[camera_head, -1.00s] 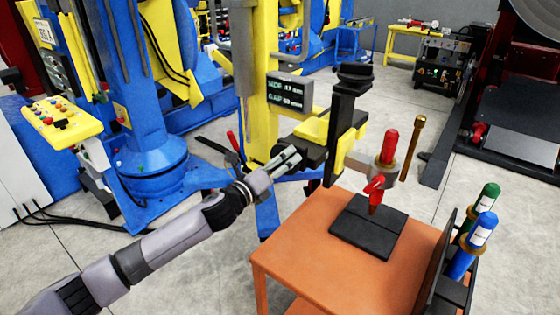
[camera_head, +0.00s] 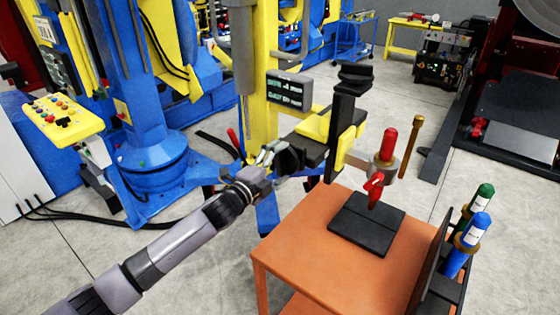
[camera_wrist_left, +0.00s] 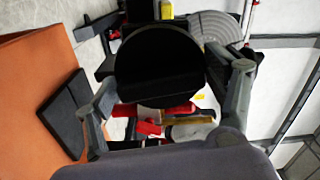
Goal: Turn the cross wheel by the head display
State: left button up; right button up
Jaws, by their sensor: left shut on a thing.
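The head display (camera_head: 290,90) is a dark box with lit text, too blurred to read, on the yellow column. Below it, the cross wheel (camera_head: 289,158) shows as a dark round part on the black and yellow head; its spokes cannot be made out. My left gripper (camera_head: 271,154) reaches it from the left and is shut on it. In the left wrist view the wheel (camera_wrist_left: 160,65) is a large black disc between the two fingers, hiding what lies behind. My right gripper is not in view.
An orange table (camera_head: 300,245) stands in front, bearing a black plate (camera_head: 367,224). A red-handled tool (camera_head: 388,145) and a brass rod (camera_head: 412,145) rise behind it. Green and blue bottles (camera_head: 470,235) stand at right. A blue machine base (camera_head: 152,165) is at left.

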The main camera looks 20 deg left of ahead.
pick_arm(q)
jog(key=shift+n, duration=1.2)
jog(key=o, duration=0.8)
jog(key=shift+o, duration=0.4)
jog(key=shift+a, duration=0.1)
jog(key=shift+s+a+f, duration=0.1)
jog(key=shift+s+a, duration=0.05)
jog(key=shift+s, duration=0.35)
jog(key=v, duration=1.1)
